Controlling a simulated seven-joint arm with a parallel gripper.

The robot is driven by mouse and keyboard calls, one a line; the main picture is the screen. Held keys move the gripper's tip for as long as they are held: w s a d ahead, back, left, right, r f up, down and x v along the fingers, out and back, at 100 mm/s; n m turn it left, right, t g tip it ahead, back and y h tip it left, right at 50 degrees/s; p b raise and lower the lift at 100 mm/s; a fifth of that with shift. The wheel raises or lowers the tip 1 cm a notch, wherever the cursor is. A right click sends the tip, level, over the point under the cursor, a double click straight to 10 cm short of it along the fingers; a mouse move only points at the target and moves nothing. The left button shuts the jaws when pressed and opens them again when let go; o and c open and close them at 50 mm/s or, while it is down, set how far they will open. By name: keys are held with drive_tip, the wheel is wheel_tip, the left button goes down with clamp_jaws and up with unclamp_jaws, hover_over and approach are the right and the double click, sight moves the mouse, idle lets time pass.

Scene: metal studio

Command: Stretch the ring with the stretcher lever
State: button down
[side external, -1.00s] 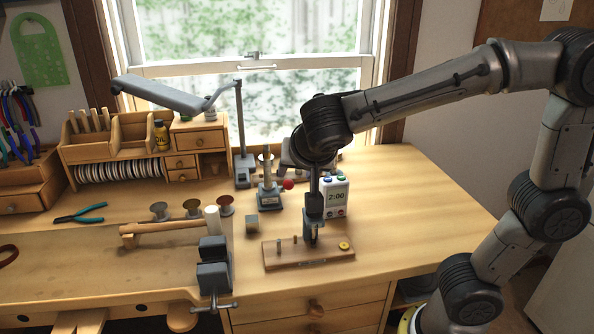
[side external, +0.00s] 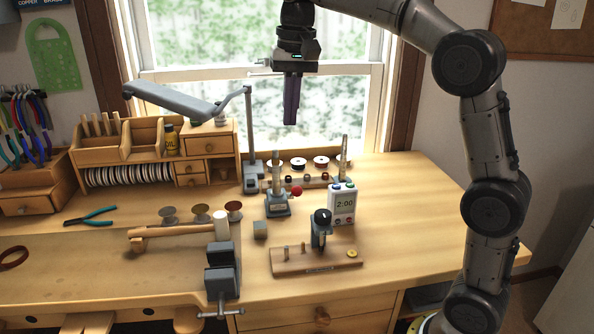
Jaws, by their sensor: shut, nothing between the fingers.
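The ring stretcher (side external: 278,206) is a grey-blue base with an upright post, standing on the bench in the side external view. Its lever ends in a red ball (side external: 297,191) on the right side of the base. I cannot make out a ring on the post at this size. My gripper (side external: 290,122) is shut and empty. It points straight down, high above the bench in front of the window, well clear of the stretcher.
A lamp (side external: 180,102) reaches over the back left.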

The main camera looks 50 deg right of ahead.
drive_tip(key=d+f+m, duration=0.1)
drive_tip(key=d, duration=0.3)
hover_over(293, 194)
drive_tip(key=w+d, duration=0.1)
drive_tip(key=d, duration=0.2)
wheel_tip(293, 194, down, 12)
drive_tip(key=shift+r, duration=0.1)
drive_tip(key=shift+s+a+f, duration=0.2)
drive_tip(key=shift+a+f, duration=0.15)
drive_tip(key=shift+f, duration=0.25)
